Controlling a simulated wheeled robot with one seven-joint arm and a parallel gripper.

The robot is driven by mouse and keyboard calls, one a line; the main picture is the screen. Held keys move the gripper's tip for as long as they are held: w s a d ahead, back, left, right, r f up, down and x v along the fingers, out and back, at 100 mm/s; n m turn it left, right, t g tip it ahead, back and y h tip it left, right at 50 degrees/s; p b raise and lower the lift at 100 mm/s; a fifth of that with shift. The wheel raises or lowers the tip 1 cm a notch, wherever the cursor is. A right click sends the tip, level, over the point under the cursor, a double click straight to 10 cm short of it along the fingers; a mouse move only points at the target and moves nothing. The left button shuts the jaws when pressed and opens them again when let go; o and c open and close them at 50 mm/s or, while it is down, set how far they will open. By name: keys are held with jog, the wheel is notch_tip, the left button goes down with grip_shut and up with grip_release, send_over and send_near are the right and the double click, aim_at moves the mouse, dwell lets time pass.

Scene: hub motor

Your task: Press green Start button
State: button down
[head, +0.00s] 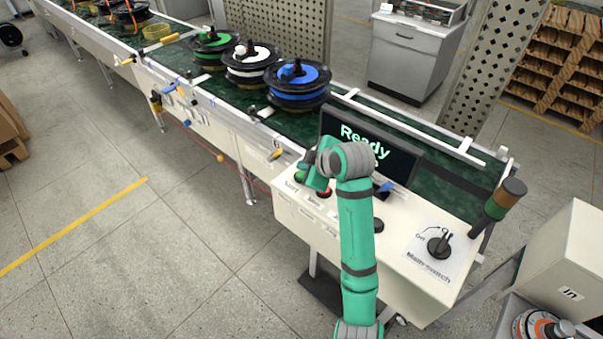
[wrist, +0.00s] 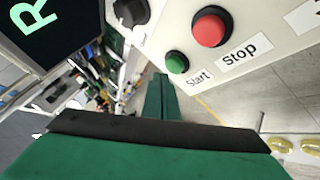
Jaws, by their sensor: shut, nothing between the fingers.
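The green Start button (wrist: 177,62) is a small round button on the white panel in the wrist view, beside its "Start" label. The larger red Stop button (wrist: 210,27) sits above and right of it. My gripper (wrist: 160,78) is shut and empty; its green fingertips end just below and left of the Start button in the picture. I cannot tell the exact gap in depth. In the head view my gripper (head: 317,180) hangs over the left part of the control desk, close to the green button (head: 301,177) and the red button (head: 324,192).
A screen reading "Ready" (head: 362,146) stands behind the buttons. The main switch (head: 438,245) and a signal lamp (head: 505,198) are at the desk's right. A conveyor (head: 345,115) carries several spools behind. The floor at left is free.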

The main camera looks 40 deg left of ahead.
jog(key=shift+f, duration=0.2)
jog(key=shift+f, duration=0.25)
jog(key=shift+f, duration=0.55)
dwell(1.2)
jog(key=shift+r, duration=1)
jog(key=shift+r, duration=2.5)
